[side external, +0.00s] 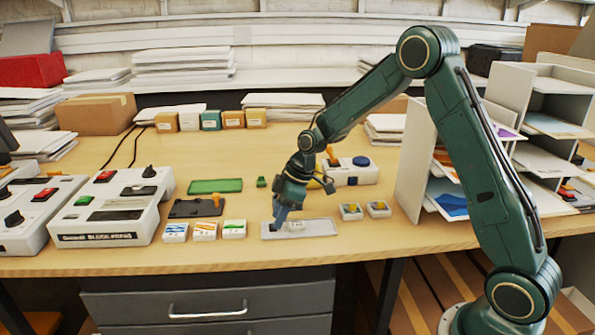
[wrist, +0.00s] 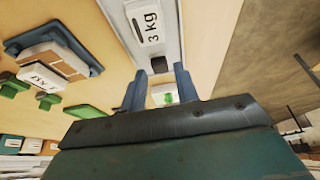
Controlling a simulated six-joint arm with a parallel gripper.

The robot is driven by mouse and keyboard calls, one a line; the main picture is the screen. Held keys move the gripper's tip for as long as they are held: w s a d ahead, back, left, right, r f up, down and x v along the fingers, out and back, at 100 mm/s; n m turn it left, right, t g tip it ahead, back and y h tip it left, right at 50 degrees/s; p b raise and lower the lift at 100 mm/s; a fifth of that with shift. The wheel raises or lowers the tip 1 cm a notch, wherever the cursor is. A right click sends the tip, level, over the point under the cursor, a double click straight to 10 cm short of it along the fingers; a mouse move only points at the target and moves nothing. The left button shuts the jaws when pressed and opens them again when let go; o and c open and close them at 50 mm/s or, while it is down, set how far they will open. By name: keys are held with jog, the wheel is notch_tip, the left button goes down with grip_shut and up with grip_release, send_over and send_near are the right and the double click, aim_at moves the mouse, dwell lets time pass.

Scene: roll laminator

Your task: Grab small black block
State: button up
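A small black block (wrist: 159,64) sits on a light grey tray (wrist: 171,40) in the wrist view, close to my fingertips. The tray (side external: 325,227) also shows near the table's front edge in the side view. A white piece marked "3 kg" (wrist: 148,22) lies on the same tray. My gripper (wrist: 159,72) is open, with a gap between its two blue fingers, and the block shows at the tips of that gap. In the side view my gripper (side external: 282,214) points down over the left part of the tray. I cannot tell whether the fingers touch the block.
Three small white boxes (side external: 205,231) stand left of the tray, and a dark tray with an orange-handled item (side external: 214,200) lies behind them. A block press (side external: 112,209) stands further left, and a shelf unit (side external: 500,150) at right.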

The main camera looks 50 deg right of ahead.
jog(key=shift+x, duration=1)
jog(key=shift+c, duration=0.2)
grip_shut()
